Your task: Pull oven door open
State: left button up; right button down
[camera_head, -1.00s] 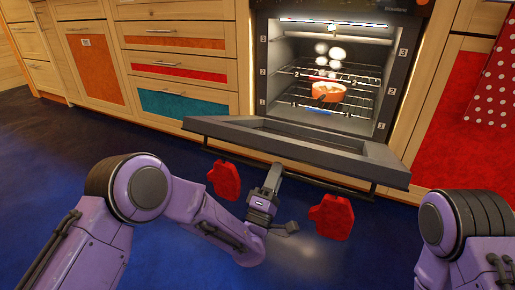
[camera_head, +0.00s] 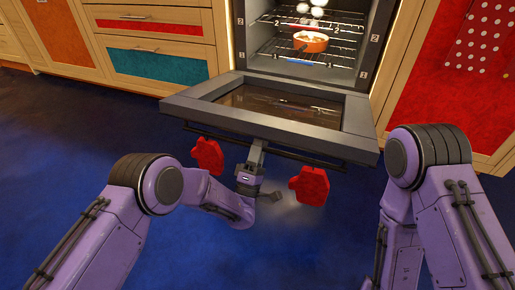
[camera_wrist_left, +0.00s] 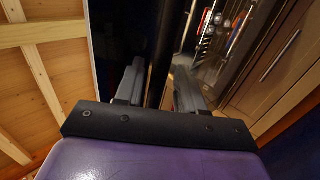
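The oven door (camera_head: 270,115) hangs down from the lit oven (camera_head: 305,40), lowered almost flat, with its inner glass facing up. Its dark handle bar (camera_head: 300,156) runs along the front edge. My left gripper (camera_head: 254,158) is at the middle of this bar, coming from below. In the left wrist view the bar (camera_wrist_left: 163,50) passes between the two fingers of my left gripper (camera_wrist_left: 158,85); whether they press on it is hard to see. My right arm (camera_head: 415,200) shows at the right; its gripper is out of the picture.
Two red mitts (camera_head: 310,185) hang from the handle bar, one on each side of my left gripper. An orange dish (camera_head: 310,42) sits on the oven rack. Drawers (camera_head: 155,62) stand left of the oven, a red cabinet door (camera_head: 450,90) right. The blue floor is clear.

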pick_arm(q)
jog(key=shift+f, duration=0.15)
pick_arm(e)
jog(key=shift+d, duration=0.1)
pick_arm(q)
jog(key=shift+a, duration=0.35)
jog(key=shift+s+f, duration=0.1)
